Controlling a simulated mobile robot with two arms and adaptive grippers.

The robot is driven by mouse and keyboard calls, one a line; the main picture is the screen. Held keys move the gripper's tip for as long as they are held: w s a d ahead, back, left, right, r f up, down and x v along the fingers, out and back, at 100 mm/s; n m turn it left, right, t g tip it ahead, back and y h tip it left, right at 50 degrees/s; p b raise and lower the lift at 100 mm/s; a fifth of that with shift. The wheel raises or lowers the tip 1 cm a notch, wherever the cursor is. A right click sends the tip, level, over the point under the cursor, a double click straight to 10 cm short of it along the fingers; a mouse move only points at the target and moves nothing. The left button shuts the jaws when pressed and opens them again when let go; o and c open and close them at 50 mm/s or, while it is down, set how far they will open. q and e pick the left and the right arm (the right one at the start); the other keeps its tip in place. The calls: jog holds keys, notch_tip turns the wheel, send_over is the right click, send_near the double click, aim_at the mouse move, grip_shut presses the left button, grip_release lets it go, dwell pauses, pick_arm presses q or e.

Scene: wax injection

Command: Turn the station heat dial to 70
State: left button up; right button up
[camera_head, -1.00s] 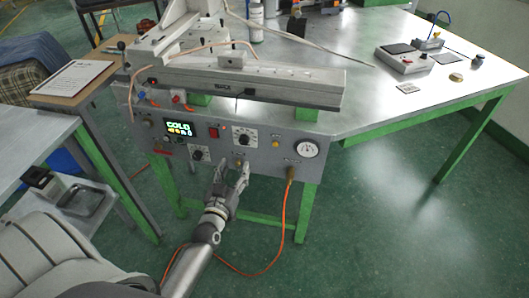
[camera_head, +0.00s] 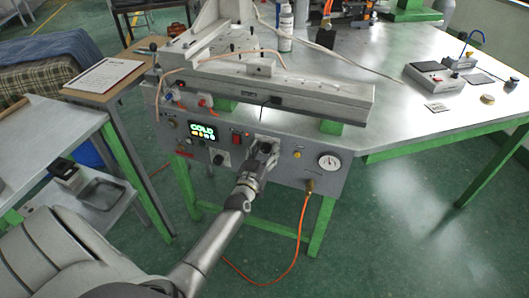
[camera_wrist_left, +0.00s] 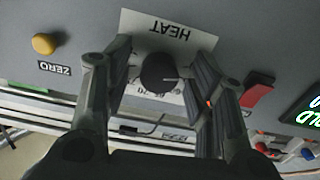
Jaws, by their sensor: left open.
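The wax station's grey front panel (camera_head: 300,178) faces me under the bench top. In the left wrist view the black heat dial (camera_wrist_left: 158,72) sits on a white plate marked HEAT (camera_wrist_left: 168,28), which appears upside down. My left gripper (camera_head: 266,152) is at this dial in the head view and covers most of it. In the left wrist view my left gripper (camera_wrist_left: 160,75) is open, with one finger on each side of the dial. I cannot tell whether the fingers touch it. The dial's scale is mostly hidden. My right gripper is not in view.
The lit display (camera_head: 203,132) reads COLD. A red switch (camera_head: 237,138), a lower dial (camera_head: 220,158), a yellow button (camera_head: 297,154) and a pressure gauge (camera_head: 329,161) share the panel. An orange hose (camera_head: 303,225) hangs from it. A side table (camera_head: 40,145) stands at left.

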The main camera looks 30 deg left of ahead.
pick_arm(q)
jog(key=c, duration=1)
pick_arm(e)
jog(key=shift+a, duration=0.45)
